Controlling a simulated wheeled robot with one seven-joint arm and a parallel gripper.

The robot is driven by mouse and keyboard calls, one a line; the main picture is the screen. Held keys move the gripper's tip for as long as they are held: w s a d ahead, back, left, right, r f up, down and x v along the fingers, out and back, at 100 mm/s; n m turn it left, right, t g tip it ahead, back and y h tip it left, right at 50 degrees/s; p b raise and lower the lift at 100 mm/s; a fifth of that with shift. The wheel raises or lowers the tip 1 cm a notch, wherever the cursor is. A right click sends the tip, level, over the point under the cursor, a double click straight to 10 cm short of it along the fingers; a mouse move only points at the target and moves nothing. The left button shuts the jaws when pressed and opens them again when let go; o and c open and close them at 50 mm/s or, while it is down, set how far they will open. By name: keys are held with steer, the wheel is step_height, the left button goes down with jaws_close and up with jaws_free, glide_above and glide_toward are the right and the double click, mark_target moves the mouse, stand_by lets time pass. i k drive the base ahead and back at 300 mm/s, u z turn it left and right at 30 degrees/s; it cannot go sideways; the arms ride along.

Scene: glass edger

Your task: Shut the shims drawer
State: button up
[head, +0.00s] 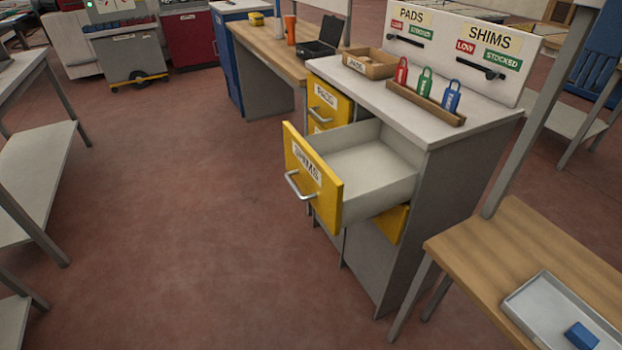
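The shims drawer (312,178) has a yellow front with a white SHIMS label and a light bar handle (299,187). It is pulled well out of the grey cabinet (436,195), and its pale interior looks empty. The PADS drawer (328,104), also yellow, is behind and to the left of it and looks shut. Part of another yellow front (391,223) shows below the open drawer. My gripper is not in the head view.
The cabinet top holds a wooden tray (370,66) and a rack (425,101) with red, green and blue tags. A wooden table (500,242) with a grey tray (540,310) stands at the lower right. The floor (190,215) left of the drawer is clear.

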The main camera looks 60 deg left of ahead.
mark_target(351, 174)
steer(key=u, duration=2)
